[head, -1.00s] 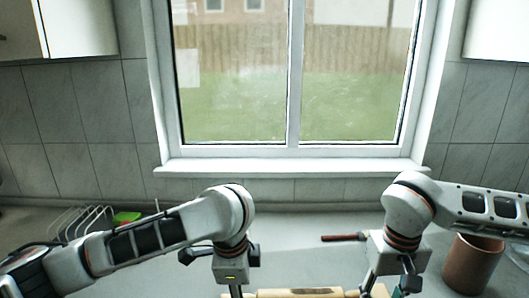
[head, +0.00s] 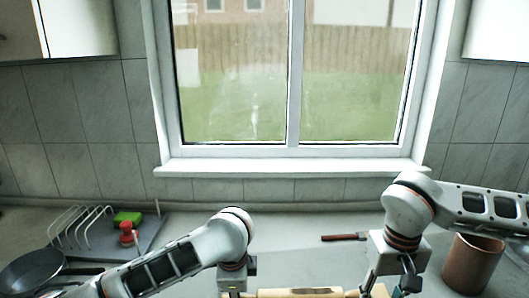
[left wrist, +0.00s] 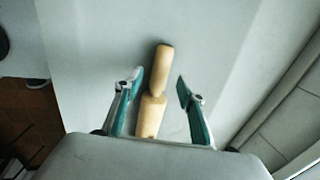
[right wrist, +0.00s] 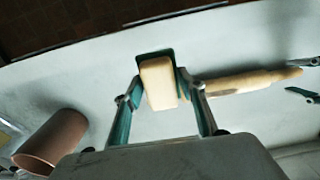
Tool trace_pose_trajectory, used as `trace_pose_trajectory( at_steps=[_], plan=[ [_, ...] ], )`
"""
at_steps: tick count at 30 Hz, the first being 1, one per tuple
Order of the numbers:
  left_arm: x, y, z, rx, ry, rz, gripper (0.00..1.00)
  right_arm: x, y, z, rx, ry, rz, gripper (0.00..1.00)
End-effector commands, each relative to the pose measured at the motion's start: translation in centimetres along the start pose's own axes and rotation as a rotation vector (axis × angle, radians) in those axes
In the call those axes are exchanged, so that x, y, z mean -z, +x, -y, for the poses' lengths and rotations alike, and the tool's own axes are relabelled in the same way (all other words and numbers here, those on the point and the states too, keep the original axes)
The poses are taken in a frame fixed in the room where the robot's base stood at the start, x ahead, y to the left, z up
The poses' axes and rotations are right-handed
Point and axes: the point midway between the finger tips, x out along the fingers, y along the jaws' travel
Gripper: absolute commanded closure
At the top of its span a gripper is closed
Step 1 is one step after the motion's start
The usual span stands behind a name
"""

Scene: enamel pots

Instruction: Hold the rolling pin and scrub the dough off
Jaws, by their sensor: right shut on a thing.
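The wooden rolling pin (head: 300,293) lies across the counter at the bottom of the head view, with a brownish patch on it. My left gripper (left wrist: 160,83) is open, its fingers on either side of the pin's handle (left wrist: 163,68) in the left wrist view, apart from it. My right gripper (right wrist: 159,83) is shut on a pale block (right wrist: 158,85) with a dark green edge, probably a sponge. The block is close to the rolling pin (right wrist: 240,82) in the right wrist view; whether they touch is unclear.
A brown pot (head: 473,262) stands right of my right gripper. A red-brown handled utensil (head: 345,237) lies behind the pin. At the left are a dark pan (head: 35,268), a wire rack (head: 80,227), a green item (head: 128,217) and a red-topped item (head: 127,232).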

Motion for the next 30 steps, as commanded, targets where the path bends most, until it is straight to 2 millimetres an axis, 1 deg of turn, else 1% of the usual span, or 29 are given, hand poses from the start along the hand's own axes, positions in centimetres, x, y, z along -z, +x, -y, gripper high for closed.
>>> trace_pose_trajectory(
  at_steps=[1,3,9,20,21,23,24,25,30],
  plan=[
    [0.0,0.8,-0.2,-0.005,-0.002,0.0,0.6,0.0,0.0,0.0,0.0,0.0,0.0,0.78],
    [0.0,1.4,-0.1,-0.003,-0.002,0.001,0.6,0.0,0.0,0.0,0.0,0.0,0.0,0.78],
    [0.0,2.8,0.0,-0.001,-0.001,0.001,0.6,0.0,0.0,0.0,0.0,0.0,0.0,0.78],
    [0.0,3.2,0.0,0.0,0.0,0.0,0.6,0.0,0.0,0.0,0.0,0.0,0.0,0.78],
    [0.0,3.2,0.0,0.0,0.0,0.0,0.66,0.0,0.0,0.0,0.0,0.0,0.0,0.78],
    [0.0,3.2,0.0,0.0,0.0,0.0,0.81,0.0,0.0,0.0,0.0,0.0,0.0,0.78],
    [0.0,3.2,0.0,0.0,0.0,0.0,0.92,0.0,0.0,0.0,0.0,0.0,0.0,0.78],
    [0.0,3.2,0.0,0.0,0.0,0.0,0.99,0.0,0.0,0.0,0.0,0.0,0.0,0.78],
    [0.0,3.2,0.0,0.0,0.0,0.0,0.99,0.0,0.0,0.0,0.0,0.0,0.0,0.78]
  ],
)
